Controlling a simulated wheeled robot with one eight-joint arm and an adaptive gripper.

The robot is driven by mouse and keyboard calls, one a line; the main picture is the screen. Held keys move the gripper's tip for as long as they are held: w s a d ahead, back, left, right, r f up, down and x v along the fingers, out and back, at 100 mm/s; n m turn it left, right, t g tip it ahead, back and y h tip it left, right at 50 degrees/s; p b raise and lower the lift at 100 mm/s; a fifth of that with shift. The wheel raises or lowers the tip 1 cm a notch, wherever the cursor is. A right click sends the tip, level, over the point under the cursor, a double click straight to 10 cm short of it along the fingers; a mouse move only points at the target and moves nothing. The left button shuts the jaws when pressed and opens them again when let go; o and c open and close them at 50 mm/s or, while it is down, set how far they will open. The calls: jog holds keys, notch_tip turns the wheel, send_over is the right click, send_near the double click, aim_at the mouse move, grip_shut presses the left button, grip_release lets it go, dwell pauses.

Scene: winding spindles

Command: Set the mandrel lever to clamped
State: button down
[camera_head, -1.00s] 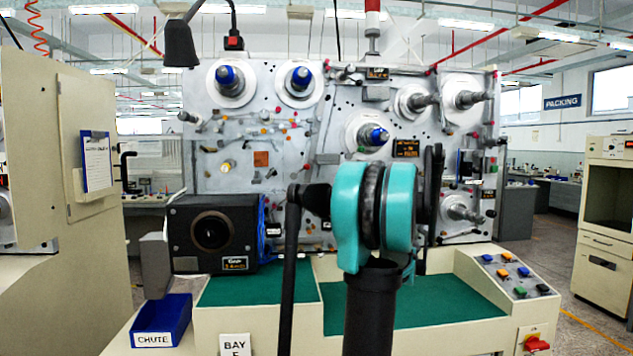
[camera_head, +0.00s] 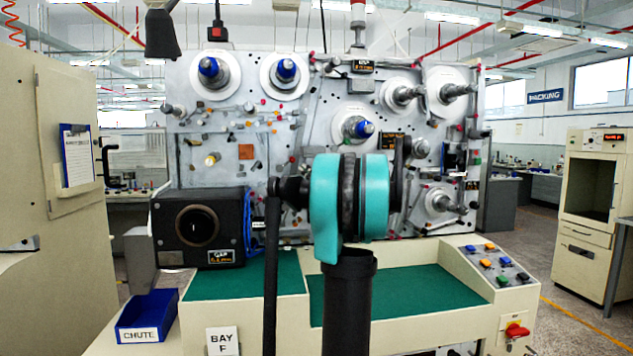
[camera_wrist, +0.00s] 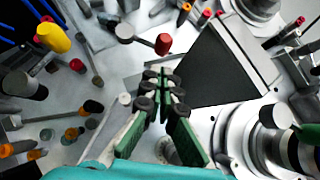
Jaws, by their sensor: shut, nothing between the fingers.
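The winding machine panel (camera_head: 240,140) carries several spindles, some with blue ends, and many small knobs and levers. In the wrist view, a lever with a red knob (camera_wrist: 163,44) on a grey arm stands just beyond my fingertips. I cannot tell for sure whether it is the mandrel lever, nor read its setting. My gripper (camera_wrist: 163,88), with green fingers and dark pads, is shut and empty, and appears apart from the red knob. In the head view my own arm hides the gripper and part of the panel.
A yellow knob (camera_wrist: 52,38) and several small pegs stick out left of my fingers. A dark plate (camera_wrist: 215,65) and large round spindle parts (camera_wrist: 265,140) lie to the right. A blue chute bin (camera_head: 147,316) and a button console (camera_head: 497,265) flank the green bench top (camera_head: 410,295).

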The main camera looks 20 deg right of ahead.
jog(key=shift+w+a+r, duration=0.25)
jog(key=shift+a+r, duration=0.4)
jog(key=shift+a, duration=0.05)
jog(key=shift+r, duration=0.5)
jog(key=w+d+v, duration=0.1)
jog(key=d+v, duration=0.1)
jog(key=v, duration=1)
jog(key=shift+d+f, duration=0.4)
jog(key=shift+f, duration=0.1)
